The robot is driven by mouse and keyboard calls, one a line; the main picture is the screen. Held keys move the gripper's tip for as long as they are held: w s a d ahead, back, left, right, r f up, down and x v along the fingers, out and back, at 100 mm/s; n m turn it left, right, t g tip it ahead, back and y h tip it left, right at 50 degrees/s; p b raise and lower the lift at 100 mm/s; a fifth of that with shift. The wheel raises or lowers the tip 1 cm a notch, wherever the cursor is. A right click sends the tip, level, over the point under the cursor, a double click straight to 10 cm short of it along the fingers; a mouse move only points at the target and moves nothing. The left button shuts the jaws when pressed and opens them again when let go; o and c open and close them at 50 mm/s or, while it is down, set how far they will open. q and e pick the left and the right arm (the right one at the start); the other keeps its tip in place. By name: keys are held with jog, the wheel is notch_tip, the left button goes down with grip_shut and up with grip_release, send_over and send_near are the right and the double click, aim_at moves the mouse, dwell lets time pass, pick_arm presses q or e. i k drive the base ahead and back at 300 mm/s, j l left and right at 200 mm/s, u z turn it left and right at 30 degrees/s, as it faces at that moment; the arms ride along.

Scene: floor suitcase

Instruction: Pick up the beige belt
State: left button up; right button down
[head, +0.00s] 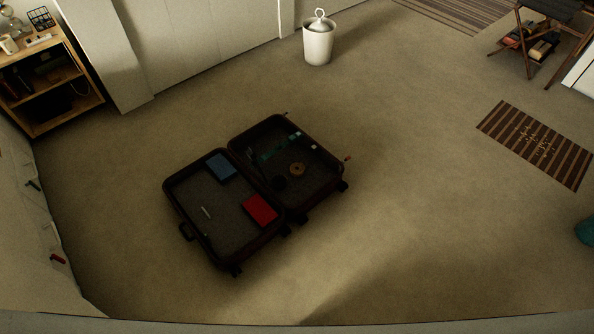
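A small round tan coil, which looks like the beige belt (296,169), lies in the right half of an open suitcase (168,188) on the floor. A dark round item (279,183), perhaps another coiled belt, lies just left of and below it. Neither of my grippers shows in the head view.
The suitcase also holds a blue folded item (221,167), a red folded item (260,209) and a green strip (271,154). A white lidded bin (318,44) stands by the wall. A wooden shelf (85,100) is at left and a striped mat (537,146) at right. Carpet around the suitcase is clear.

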aim_at(296, 170)
jog(key=i+l+u, duration=0.4)
jog(key=i+l, duration=0.5)
